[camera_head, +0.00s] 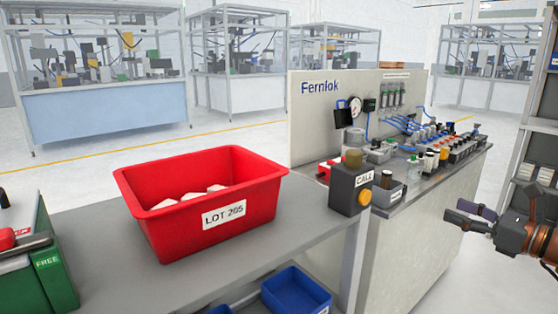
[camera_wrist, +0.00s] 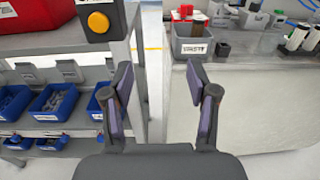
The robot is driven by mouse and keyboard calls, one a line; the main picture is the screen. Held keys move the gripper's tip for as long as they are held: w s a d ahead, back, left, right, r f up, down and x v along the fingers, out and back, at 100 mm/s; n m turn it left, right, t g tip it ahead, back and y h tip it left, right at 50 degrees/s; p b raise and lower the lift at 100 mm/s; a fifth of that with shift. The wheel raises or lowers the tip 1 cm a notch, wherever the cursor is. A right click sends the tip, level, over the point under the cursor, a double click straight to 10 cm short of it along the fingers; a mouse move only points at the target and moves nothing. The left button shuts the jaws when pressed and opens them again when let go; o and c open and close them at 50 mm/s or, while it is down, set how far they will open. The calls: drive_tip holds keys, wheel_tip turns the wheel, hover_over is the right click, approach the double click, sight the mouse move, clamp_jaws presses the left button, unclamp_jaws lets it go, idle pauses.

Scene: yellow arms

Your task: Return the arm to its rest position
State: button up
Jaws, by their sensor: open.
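My gripper (camera_head: 470,217) is at the right side of the head view, in front of the grey Fernlok bench and apart from it. In the wrist view my gripper (camera_wrist: 160,97) has its two fingers spread, with nothing between them. Behind the fingers is the gap between the grey table and the bench. Part of my arm shows at the right edge of the head view; the rest is out of frame.
A red LOT 205 bin (camera_head: 205,200) with pale pieces stands on the grey table (camera_head: 120,265). A CALL box (camera_head: 350,190) stands at its corner. The Fernlok bench (camera_head: 415,240) carries several small parts. Blue bins (camera_wrist: 55,102) sit below the table.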

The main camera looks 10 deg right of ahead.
drive_tip(key=s+a+f+n+g+y, duration=0.15)
drive_tip(key=a+f+n+g, duration=0.3)
drive_tip(key=a, duration=0.45)
drive_tip(key=s+a+f+n+g, duration=0.25)
drive_tip(key=a+n+g, duration=0.2)
drive_tip(key=a, duration=0.55)
drive_tip(key=s+a+f+n+g, duration=0.1)
drive_tip(key=a+f+n+g, duration=0.3)
drive_tip(key=a, duration=0.5)
drive_tip(key=s+a+f+n+g+h, duration=0.3)
drive_tip(key=s+a+f+n+h, duration=0.15)
drive_tip(key=s+f+n, duration=0.45)
drive_tip(key=s+d+f+n+g+h, duration=0.1)
drive_tip(key=s+d+n+h, duration=0.1)
drive_tip(key=s+n+h, duration=0.3)
drive_tip(key=s+d+f+n+g, duration=0.1)
drive_tip(key=s+d+n, duration=0.2)
drive_tip(key=s, duration=0.4)
drive_tip(key=s+p+v, duration=0.2)
drive_tip(key=p+v, duration=0.9)
drive_tip(key=v, duration=0.1)
drive_tip(key=s+a+r+p+v, duration=0.1)
drive_tip(key=s+p+v, duration=0.2)
drive_tip(key=p+v, duration=0.9)
drive_tip(key=shift+s+a+r+t+h, duration=0.2)
drive_tip(key=shift+s+r+t+h, duration=0.1)
drive_tip(key=shift+s+r, duration=0.15)
